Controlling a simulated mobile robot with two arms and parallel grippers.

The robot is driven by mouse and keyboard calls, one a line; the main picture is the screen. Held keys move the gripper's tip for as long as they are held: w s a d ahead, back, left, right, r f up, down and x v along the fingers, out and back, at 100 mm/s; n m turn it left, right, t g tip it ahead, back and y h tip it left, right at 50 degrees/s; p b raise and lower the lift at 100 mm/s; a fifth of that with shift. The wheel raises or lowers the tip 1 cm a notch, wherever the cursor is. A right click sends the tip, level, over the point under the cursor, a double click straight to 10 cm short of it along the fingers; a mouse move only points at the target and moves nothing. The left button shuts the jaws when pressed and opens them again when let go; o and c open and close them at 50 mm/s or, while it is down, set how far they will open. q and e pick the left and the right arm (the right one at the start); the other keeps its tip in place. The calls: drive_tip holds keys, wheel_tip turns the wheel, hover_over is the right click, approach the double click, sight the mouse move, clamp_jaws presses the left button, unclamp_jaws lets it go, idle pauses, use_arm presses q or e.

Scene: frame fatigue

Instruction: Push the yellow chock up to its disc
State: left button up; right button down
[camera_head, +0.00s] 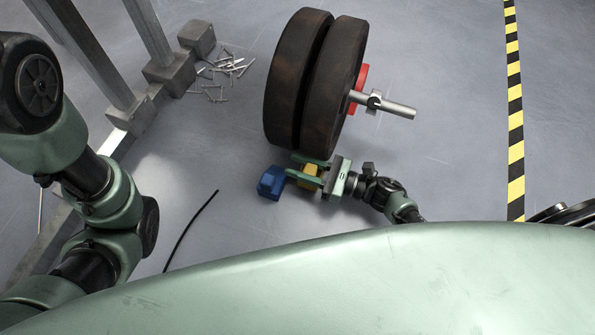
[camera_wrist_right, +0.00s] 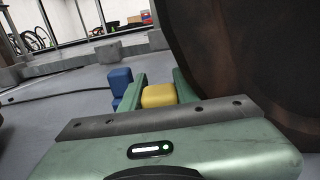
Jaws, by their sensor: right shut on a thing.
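The yellow chock (camera_head: 311,170) lies on the floor just below the near edge of the dark weight discs (camera_head: 335,85). My right gripper (camera_head: 308,174) is shut on it, one green finger on each side. In the right wrist view the yellow chock (camera_wrist_right: 159,95) sits between the two fingers (camera_wrist_right: 157,92), and the dark disc (camera_wrist_right: 238,60) rises close beside the right finger. I cannot tell whether the chock touches the disc. A blue chock (camera_head: 271,183) is left of the gripper, and it also shows in the right wrist view (camera_wrist_right: 120,82). My left gripper is out of view.
A metal bar (camera_head: 390,106) with a red disc (camera_head: 360,84) sticks out right of the discs. Loose nails (camera_head: 225,68) and a metal frame (camera_head: 172,70) stand upper left. A black cable (camera_head: 192,228) lies left. Floor toward the striped tape (camera_head: 515,115) is clear.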

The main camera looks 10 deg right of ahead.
drive_tip(key=shift+w+d, duration=0.35)
drive_tip(key=c, duration=1)
unclamp_jaws()
drive_tip(key=shift+o, duration=0.2)
drive_tip(key=shift+s+d+p, duration=0.15)
drive_tip(key=shift+d+p, duration=0.15)
drive_tip(key=shift+d, duration=0.05)
drive_tip(key=p+v, duration=0.2)
drive_tip(key=v, duration=0.4)
drive_tip(key=shift+s+r, duration=0.15)
drive_tip(key=shift+s, duration=0.05)
drive_tip(key=shift+s+d, duration=0.25)
drive_tip(key=shift+d, duration=0.05)
drive_tip(key=shift+s, duration=0.15)
